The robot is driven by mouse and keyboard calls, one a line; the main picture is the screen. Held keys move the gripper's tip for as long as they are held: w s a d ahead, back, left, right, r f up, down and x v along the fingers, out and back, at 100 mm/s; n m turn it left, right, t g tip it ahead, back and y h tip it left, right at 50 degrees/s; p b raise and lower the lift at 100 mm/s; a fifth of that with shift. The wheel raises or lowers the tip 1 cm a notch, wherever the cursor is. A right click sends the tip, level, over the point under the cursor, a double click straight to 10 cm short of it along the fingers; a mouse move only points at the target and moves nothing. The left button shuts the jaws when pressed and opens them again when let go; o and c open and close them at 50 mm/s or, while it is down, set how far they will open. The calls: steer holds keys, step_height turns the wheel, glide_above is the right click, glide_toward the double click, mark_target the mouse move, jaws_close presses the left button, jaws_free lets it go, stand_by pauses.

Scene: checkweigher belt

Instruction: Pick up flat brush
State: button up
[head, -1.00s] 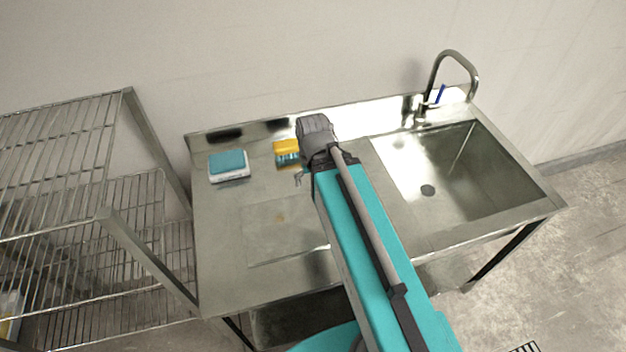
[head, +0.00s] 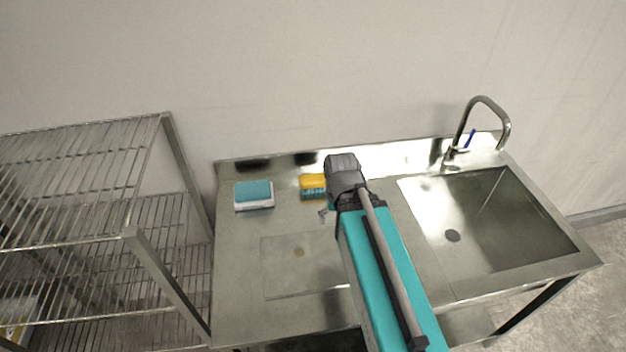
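A yellow block with a streaked teal front (head: 313,182) lies near the back of the steel counter. It looks like a brush, but I cannot tell for sure that it is the flat brush. My arm's dark wrist is just right of it and may cover part of it. A small grey part of my gripper (head: 323,213) shows just in front of the block. The rest of the gripper is hidden by my arm, so its opening and any contact with the block cannot be seen.
A teal-topped white block (head: 254,194) lies left on the counter (head: 237,255). A sink (head: 500,225) with a curved tap (head: 484,101) and a slim blue item (head: 470,138) is at right. A wire rack (head: 120,225) stands left. The front-left counter is clear.

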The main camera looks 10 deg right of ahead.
steer(key=shift+w, duration=0.1)
stand_by(0.5)
steer(key=r+n+p, duration=0.2)
steer(key=n, duration=1.6)
glide_above(315, 177)
steer(key=shift+s+d+f, duration=0.1)
steer(key=shift+s+f, duration=0.05)
steer(key=shift+s, duration=0.1)
steer(key=shift+f, duration=0.1)
step_height(315, 177, down, 8)
steer(key=b, duration=0.9)
steer(key=shift+f, duration=0.2)
steer(key=shift+f, duration=0.1)
steer(key=shift+w+f+b, duration=0.15)
steer(key=shift+f+b, duration=2.4)
